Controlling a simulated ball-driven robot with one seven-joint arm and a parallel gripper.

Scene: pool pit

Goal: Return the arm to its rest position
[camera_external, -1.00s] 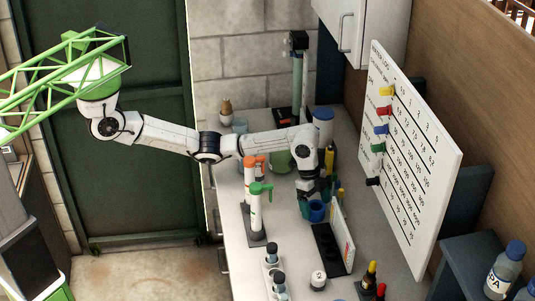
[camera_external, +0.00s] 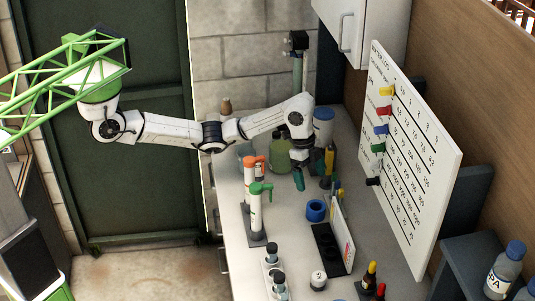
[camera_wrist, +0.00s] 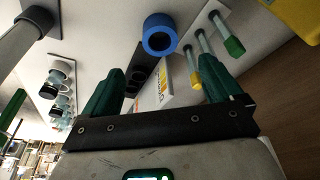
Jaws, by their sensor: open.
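My gripper (camera_external: 299,175) hangs from my arm above the far part of the white counter, its green fingers pointing down. In the wrist view my gripper (camera_wrist: 160,90) is open, with its two green fingers apart and nothing held between them. A blue ring-shaped piece (camera_external: 316,210) stands on the counter below and nearer than the gripper, apart from it. The blue piece also shows in the wrist view (camera_wrist: 160,34), beyond the fingertips. My arm reaches across from the green truss at left, with its elbow bent.
A green jar (camera_external: 279,153) and a blue-topped container (camera_external: 324,122) are close to the gripper. A whiteboard (camera_external: 415,160) stands at right.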

